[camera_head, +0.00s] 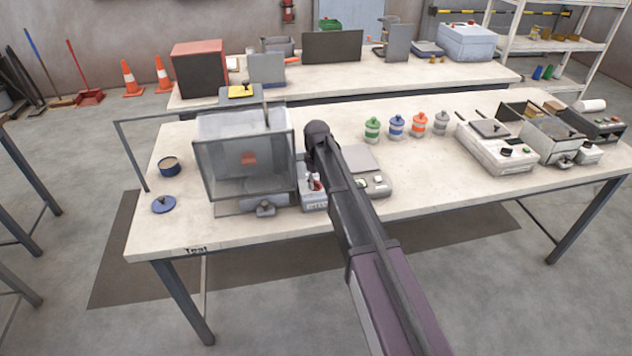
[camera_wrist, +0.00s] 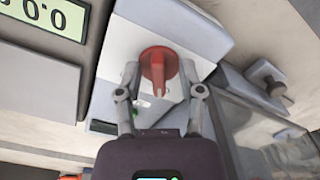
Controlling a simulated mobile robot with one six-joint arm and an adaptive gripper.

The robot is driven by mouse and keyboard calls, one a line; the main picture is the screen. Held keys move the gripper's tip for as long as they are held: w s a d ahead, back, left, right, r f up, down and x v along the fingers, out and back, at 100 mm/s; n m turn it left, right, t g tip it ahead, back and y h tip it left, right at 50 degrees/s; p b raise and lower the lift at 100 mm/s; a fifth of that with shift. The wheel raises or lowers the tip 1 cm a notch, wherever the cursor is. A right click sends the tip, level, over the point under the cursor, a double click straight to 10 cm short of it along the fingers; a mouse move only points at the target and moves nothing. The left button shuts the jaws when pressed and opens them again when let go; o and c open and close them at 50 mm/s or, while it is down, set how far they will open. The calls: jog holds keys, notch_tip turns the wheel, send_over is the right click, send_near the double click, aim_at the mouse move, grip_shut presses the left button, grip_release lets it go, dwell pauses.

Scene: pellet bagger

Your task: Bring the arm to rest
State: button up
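My arm (camera_head: 365,235) reaches from the lower right over the front table in the head view. Its far end is above the table, between a clear-walled box and a grey scale, and the fingers cannot be made out there. In the wrist view my gripper (camera_wrist: 160,70) is open, with one finger on each side of a red knob (camera_wrist: 158,85). Narrow gaps seem to show between the fingertips and the knob; whether they touch is unclear. The knob sits on a small pale control box (camera_wrist: 205,30), which also shows in the head view (camera_head: 314,204).
The clear-walled box (camera_head: 235,175) stands left of the arm, the scale (camera_head: 362,163) right of it. Several small jars (camera_head: 397,127) and a white bench device (camera_head: 497,147) stand farther right. A blue lid (camera_head: 163,204) and round tin (camera_head: 169,167) lie left. The table's front right is clear.

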dwell(0.4)
jog(key=s+d+m, duration=0.9)
jog(key=s+d, duration=1.3)
jog(key=s, duration=0.3)
jog(key=shift+s+d, duration=0.25)
jog(key=shift+s, duration=0.05)
